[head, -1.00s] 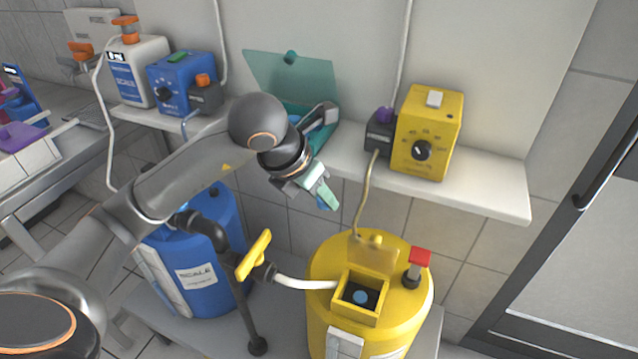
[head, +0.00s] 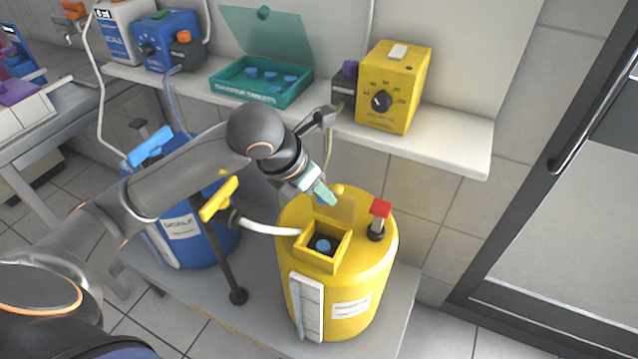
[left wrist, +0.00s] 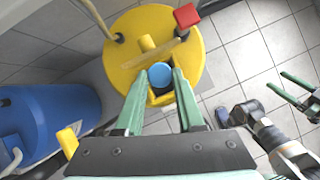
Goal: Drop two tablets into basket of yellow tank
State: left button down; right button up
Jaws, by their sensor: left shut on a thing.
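The yellow tank (head: 370,270) stands on a low grey platform, and it also shows in the left wrist view (left wrist: 190,50). Its square basket (head: 302,250) is open on top, with the lid (head: 338,207) raised. One blue tablet (head: 322,246) lies in the basket. My left gripper (head: 328,194) is above and behind the basket, pointing down to the right. In the left wrist view its green fingers are shut on another blue tablet (left wrist: 160,75), which hides much of the basket. My right gripper (left wrist: 278,80) shows at the right of that view, fingers apart and empty.
A teal tablet box (head: 225,84) with several blue tablets stands open on the shelf (head: 440,140), beside a yellow dial box (head: 395,88). A red-capped fitting (head: 379,216) rises beside the basket. A blue tank (head: 185,225) stands to the left.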

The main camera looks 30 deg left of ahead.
pick_arm(q)
jog(key=b, duration=0.4)
send_over(325, 243)
jog(key=s, duration=0.2)
jog(key=shift+f, duration=3.3)
jog(key=f+b, duration=0.2)
jog(key=b, duration=0.1)
jog(key=shift+w+a+f, duration=0.1)
jog(key=shift+a+f, duration=0.15)
jog(key=shift+f, duration=0.05)
notch_tip(325, 243, down, 2)
jog(key=shift+f+b, duration=0.25)
jog(key=shift+b, duration=0.95)
pick_arm(e)
notch_tip(325, 243, down, 6)
jog(key=a+f, duration=0.1)
pick_arm(q)
jog(key=shift+f, duration=0.25)
jog(key=shift+f+b, duration=0.5)
jog(key=shift+b, duration=0.25)
jog(key=shift+f+b, duration=0.5)
pick_arm(e)
jog(key=shift+w+d+r+n+t+y, duration=0.15)
jog(key=shift+w+r+t, duration=0.35)
jog(key=shift+w+r, duration=0.4)
jog(key=shift+w+d+r+n+t+y, duration=0.15)
jog(key=shift+w+r+t, duration=0.35)
jog(key=shift+w+r, duration=0.35)
jog(key=shift+w+a+f, duration=0.1)
